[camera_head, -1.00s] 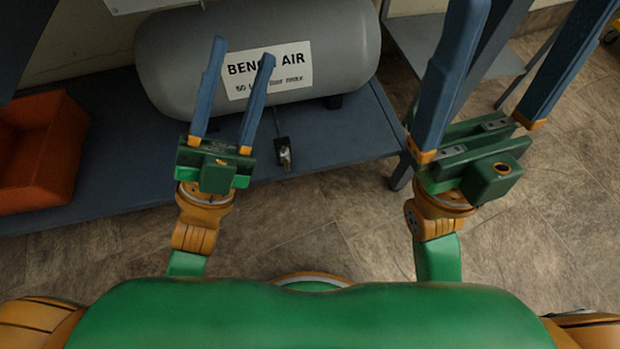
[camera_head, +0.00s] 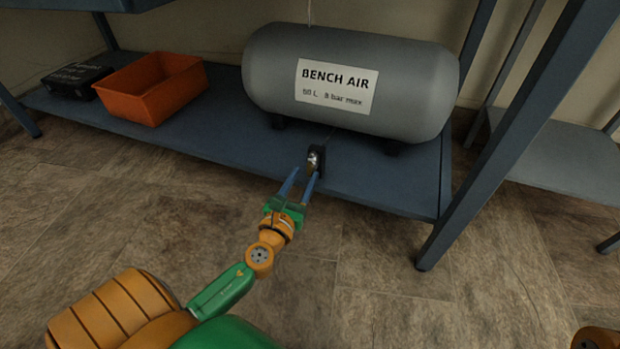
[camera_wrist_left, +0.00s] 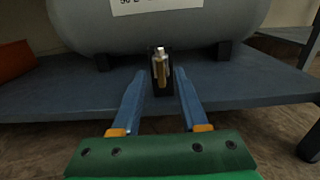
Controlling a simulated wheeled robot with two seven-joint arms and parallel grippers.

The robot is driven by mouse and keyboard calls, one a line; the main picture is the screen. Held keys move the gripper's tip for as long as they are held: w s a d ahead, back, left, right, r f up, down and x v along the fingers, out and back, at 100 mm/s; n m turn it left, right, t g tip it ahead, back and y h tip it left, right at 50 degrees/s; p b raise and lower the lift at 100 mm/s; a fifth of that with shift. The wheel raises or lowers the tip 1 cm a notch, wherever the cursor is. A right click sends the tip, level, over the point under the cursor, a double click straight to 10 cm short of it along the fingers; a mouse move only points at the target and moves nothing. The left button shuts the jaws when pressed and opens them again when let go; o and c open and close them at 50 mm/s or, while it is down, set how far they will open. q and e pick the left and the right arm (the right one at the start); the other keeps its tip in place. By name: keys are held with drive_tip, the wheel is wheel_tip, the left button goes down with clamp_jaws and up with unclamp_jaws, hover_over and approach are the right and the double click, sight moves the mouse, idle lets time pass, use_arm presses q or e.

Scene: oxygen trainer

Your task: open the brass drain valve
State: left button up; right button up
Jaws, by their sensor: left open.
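The brass drain valve (camera_head: 313,161) is a small fitting on a dark block at the front edge of the low blue shelf, below the grey tank (camera_head: 350,82) labelled "BENCH AIR". My left gripper (camera_head: 300,174) is open, with its blue fingers pointing at the valve. In the left wrist view the valve (camera_wrist_left: 160,68) stands upright, straight ahead between the two fingertips (camera_wrist_left: 159,76). I cannot tell whether the fingertips reach either side of it. Nothing is held. My right gripper is out of view.
The blue shelf (camera_head: 215,140) has an orange bin (camera_head: 150,88) and a black box (camera_head: 76,78) at the left. A blue bench leg (camera_head: 490,170) stands right of the tank. The tiled floor (camera_head: 120,205) in front is clear.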

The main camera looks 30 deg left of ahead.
use_arm(q)
drive_tip(key=shift+x, duration=0.8)
clamp_jaws()
drive_tip(key=shift+n, duration=0.3)
drive_tip(key=n, duration=0.3)
drive_tip(key=shift+f+n+b, duration=0.1)
drive_tip(key=shift+n+b, duration=0.2)
drive_tip(key=shift+b, duration=0.05)
drive_tip(key=shift+s+a+f+n+p, duration=0.1)
drive_tip(key=shift+n+p, duration=0.1)
drive_tip(key=shift+n, duration=3.2)
drive_tip(key=shift+a+f+n+p, duration=0.1)
drive_tip(key=shift+n+p, duration=0.05)
drive_tip(key=shift+n, duration=3.55)
